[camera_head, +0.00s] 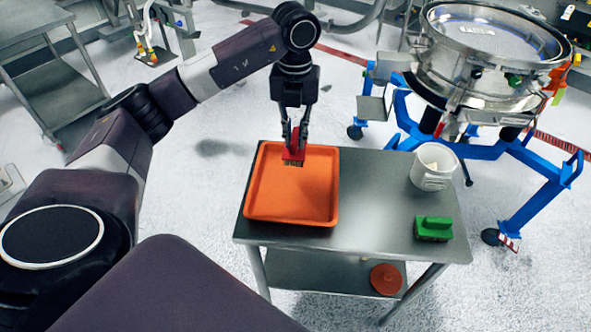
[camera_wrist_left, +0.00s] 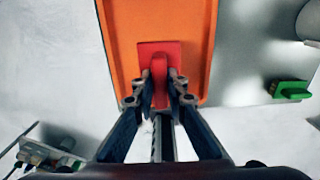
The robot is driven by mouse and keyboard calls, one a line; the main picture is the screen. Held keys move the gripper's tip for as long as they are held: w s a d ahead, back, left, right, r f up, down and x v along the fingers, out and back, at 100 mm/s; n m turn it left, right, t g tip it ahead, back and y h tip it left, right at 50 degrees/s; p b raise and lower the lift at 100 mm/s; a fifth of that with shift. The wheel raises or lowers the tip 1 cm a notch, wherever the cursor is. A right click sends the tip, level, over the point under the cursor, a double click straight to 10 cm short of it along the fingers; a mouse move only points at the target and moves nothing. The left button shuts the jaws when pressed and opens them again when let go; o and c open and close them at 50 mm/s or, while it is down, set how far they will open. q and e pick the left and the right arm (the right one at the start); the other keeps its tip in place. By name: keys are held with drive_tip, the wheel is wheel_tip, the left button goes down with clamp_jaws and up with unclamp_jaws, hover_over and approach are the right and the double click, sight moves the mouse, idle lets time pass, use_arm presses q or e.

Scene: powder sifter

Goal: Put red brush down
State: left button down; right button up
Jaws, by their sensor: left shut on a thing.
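The red brush (camera_head: 293,153) is held upright with its bristles down, over the far part of the orange tray (camera_head: 262,205). I cannot tell whether the bristles touch the tray. My left gripper (camera_head: 294,138) is shut on the brush's handle from above. In the left wrist view the red brush (camera_wrist_left: 158,54) sits between the two fingers of my left gripper (camera_wrist_left: 159,90), with the orange tray (camera_wrist_left: 120,50) beneath it. My right gripper does not show.
The tray lies on the left part of a steel table (camera_head: 375,200). A green brush (camera_head: 433,228) and a white jug (camera_head: 433,166) stand on its right part. A red disc (camera_head: 386,279) lies on the lower shelf. A steel sifter (camera_head: 485,60) on a blue frame stands behind right.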

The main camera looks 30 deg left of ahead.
use_arm(q)
wheel_tip(320, 180, down, 12)
drive_tip(key=shift+r+p, duration=0.1)
drive_tip(key=shift+p, duration=1.1)
drive_tip(key=shift+f, duration=0.2)
drive_tip(key=c, duration=2.4)
unclamp_jaws()
drive_tip(key=shift+f, duration=0.15)
drive_tip(key=o, duration=0.5)
drive_tip(key=shift+c, duration=0.2)
